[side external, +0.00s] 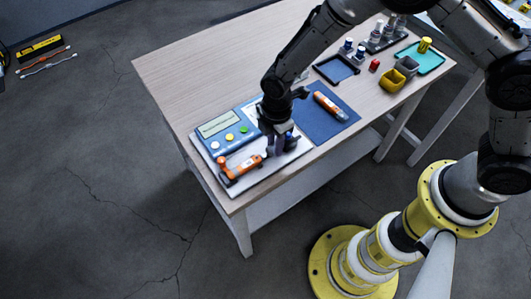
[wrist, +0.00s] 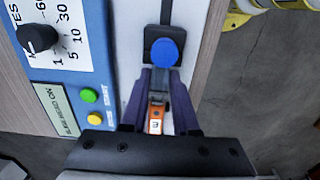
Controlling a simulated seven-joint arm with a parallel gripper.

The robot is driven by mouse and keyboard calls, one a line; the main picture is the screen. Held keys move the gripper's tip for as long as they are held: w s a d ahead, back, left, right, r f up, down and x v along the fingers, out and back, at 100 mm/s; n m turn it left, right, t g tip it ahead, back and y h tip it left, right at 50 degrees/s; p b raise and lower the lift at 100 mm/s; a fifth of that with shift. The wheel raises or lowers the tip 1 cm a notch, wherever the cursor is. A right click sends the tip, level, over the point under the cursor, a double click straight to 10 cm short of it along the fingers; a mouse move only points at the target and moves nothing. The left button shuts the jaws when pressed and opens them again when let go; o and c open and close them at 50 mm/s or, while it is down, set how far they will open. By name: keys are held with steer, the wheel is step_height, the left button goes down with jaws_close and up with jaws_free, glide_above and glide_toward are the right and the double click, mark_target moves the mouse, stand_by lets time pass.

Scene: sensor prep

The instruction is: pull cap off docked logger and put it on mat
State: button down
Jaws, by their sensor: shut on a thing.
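The docked logger (side external: 242,167) is an orange stick lying along the front edge of the white station, left of my gripper (side external: 281,150). In the wrist view its labelled orange body (wrist: 155,122) runs between my purple fingers (wrist: 163,76).
The blue timer panel (side external: 224,127) with a screen and buttons is close beside my gripper. A blue disc on a black block (wrist: 165,51) stands just beyond my fingertips. Trays, yellow and grey bins (side external: 391,80) and small bottles are farther right. The mat's near part is bare.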

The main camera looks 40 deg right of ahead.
steer(key=shift+r, duration=2.55)
steer(key=shift+r, duration=0.1)
step_height(320, 180, up, 12)
steer(key=d, duration=1.9)
steer(key=w+f, duration=0.8)
steer(key=f, duration=0.1)
steer(key=w+f, duration=0.3)
steer(key=f, duration=0.2)
steer(key=shift+w+d, duration=0.2)
steer(key=shift+w, duration=0.2)
steer(key=shift+w+f, duration=0.5)
steer(key=shift+f, duration=0.15)
steer(key=shift+w+f, duration=0.1)
steer(key=shift+f, duration=1.5)
